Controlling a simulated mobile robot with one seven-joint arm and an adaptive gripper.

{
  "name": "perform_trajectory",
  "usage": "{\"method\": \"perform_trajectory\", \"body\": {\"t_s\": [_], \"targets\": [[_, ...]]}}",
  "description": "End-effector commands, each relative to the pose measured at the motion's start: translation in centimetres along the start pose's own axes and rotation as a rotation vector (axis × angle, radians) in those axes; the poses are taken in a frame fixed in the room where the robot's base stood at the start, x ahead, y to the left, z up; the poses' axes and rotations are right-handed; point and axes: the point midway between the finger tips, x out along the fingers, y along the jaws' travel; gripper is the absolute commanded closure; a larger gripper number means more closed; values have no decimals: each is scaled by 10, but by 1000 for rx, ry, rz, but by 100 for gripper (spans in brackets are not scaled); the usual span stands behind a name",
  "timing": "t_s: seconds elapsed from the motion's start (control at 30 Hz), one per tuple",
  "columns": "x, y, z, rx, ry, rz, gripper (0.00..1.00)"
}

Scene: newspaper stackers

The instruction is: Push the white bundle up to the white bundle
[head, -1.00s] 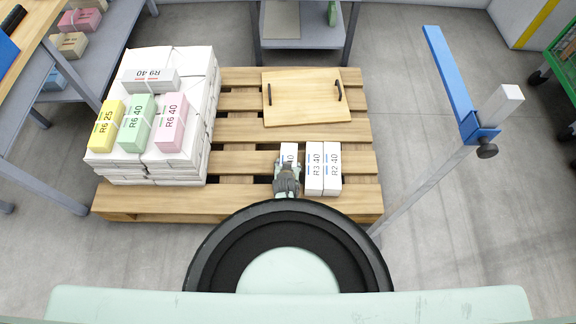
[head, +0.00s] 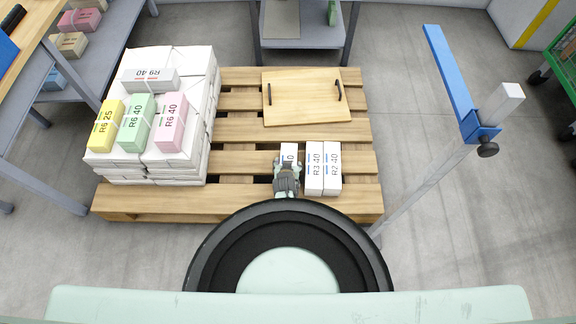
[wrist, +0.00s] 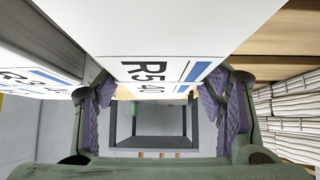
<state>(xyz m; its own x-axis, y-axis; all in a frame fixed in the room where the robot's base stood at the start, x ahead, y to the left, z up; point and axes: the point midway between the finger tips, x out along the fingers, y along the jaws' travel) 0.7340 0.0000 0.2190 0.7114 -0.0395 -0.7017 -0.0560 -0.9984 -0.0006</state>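A white bundle (head: 289,150) stands at the left of a short row on the pallet. Two more white bundles, R3 40 (head: 314,181) and R2 40 (head: 332,181), stand side by side to its right, across a narrow gap. My gripper (head: 287,174) is at the near end of the left bundle and hides part of it. In the wrist view, that bundle (wrist: 190,30) is marked R5 and lies between the spread fingers of my gripper (wrist: 160,92). Whether both pads press on it is unclear. Part of the neighbouring bundle (wrist: 30,78) shows at the left.
The wooden pallet (head: 238,130) carries a tall stack of white bundles (head: 199,100) at its left, topped by coloured bundles. A board with two dark handles (head: 305,97) lies behind the row. A post with a blue bar (head: 448,70) stands at the right.

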Motion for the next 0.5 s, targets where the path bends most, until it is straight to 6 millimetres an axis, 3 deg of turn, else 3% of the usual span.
{"method": "perform_trajectory", "body": {"t_s": [0.2,0.5], "targets": [[0,0,3,0,-5,0,20],[0,0,7,0,-13,1,20]]}}
